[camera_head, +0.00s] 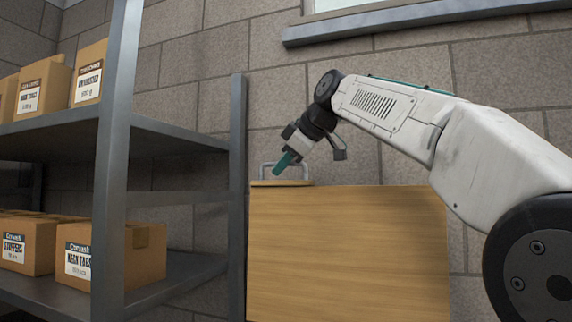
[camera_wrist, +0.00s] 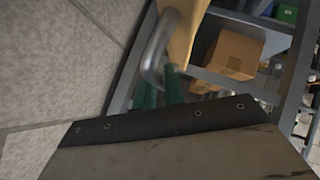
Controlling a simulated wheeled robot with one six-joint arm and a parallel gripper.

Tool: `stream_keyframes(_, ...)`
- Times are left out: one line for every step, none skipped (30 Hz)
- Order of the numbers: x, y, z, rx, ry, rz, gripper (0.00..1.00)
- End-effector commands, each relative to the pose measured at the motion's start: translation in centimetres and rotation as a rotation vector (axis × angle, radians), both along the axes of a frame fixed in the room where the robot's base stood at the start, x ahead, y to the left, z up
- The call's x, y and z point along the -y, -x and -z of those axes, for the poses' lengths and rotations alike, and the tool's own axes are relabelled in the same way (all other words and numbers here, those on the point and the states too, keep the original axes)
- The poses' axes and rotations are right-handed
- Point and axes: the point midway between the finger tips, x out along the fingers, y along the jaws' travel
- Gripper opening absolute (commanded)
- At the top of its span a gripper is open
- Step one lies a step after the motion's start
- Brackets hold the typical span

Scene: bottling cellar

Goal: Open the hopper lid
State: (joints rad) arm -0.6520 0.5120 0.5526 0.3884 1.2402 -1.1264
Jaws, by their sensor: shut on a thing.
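The hopper appears as a wood-coloured box (camera_head: 345,250) against the wall. Its lid (camera_head: 283,184) is a thin wooden panel at the top left of the box and looks level. A grey metal bar handle (camera_head: 264,169) stands up from the lid. My gripper (camera_head: 284,164) reaches down from the upper right with its teal fingers at the handle. In the wrist view, the teal fingers of my gripper (camera_wrist: 160,88) are shut at the bent grey handle (camera_wrist: 153,58), with part of the wooden lid (camera_wrist: 184,36) beyond. The exact finger contact is partly hidden.
A grey metal shelf rack (camera_head: 115,150) with cardboard boxes (camera_head: 140,250) stands close on the left of the hopper. A block wall (camera_head: 210,60) is behind, with a window sill (camera_head: 400,20) above. The air above the hopper's right half holds my arm.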

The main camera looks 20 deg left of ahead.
Motion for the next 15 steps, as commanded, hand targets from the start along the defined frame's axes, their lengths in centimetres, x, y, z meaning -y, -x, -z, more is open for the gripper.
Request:
stream_keyframes(-0.2, 0.0, 0.2, -0.004, -0.002, -0.006, 0.00)
stream_keyframes(-0.1, -0.1, 0.3, -0.004, -0.002, -0.004, 0.00)
stream_keyframes(0.1, -0.3, 0.3, -0.004, -0.001, -0.002, 0.00)
stream_keyframes(0.2, -0.4, 0.3, -0.004, -0.001, 0.000, 0.00)
stream_keyframes(0.3, -0.5, 0.3, -0.004, -0.001, 0.001, 0.00)
stream_keyframes(0.5, -0.6, 0.3, -0.004, 0.000, 0.003, 0.00)
stream_keyframes(0.6, -0.7, 0.3, -0.004, 0.000, 0.005, 0.00)
stream_keyframes(0.7, -0.7, 0.4, -0.004, 0.001, 0.007, 0.00)
stream_keyframes(0.8, -0.8, 0.4, -0.004, 0.001, 0.009, 0.00)
stream_keyframes(0.9, -0.9, 0.4, -0.005, 0.001, 0.010, 0.00)
stream_keyframes(1.0, -0.9, 0.4, -0.005, 0.001, 0.011, 0.00)
stream_keyframes(1.1, -1.0, 0.4, -0.005, 0.002, 0.012, 0.00)
stream_keyframes(1.2, -1.1, 0.4, -0.005, 0.002, 0.014, 0.00)
stream_keyframes(1.2, -1.1, 0.4, -0.005, 0.003, 0.014, 0.16)
stream_keyframes(1.3, -1.2, 0.4, -0.005, 0.003, 0.016, 0.27)
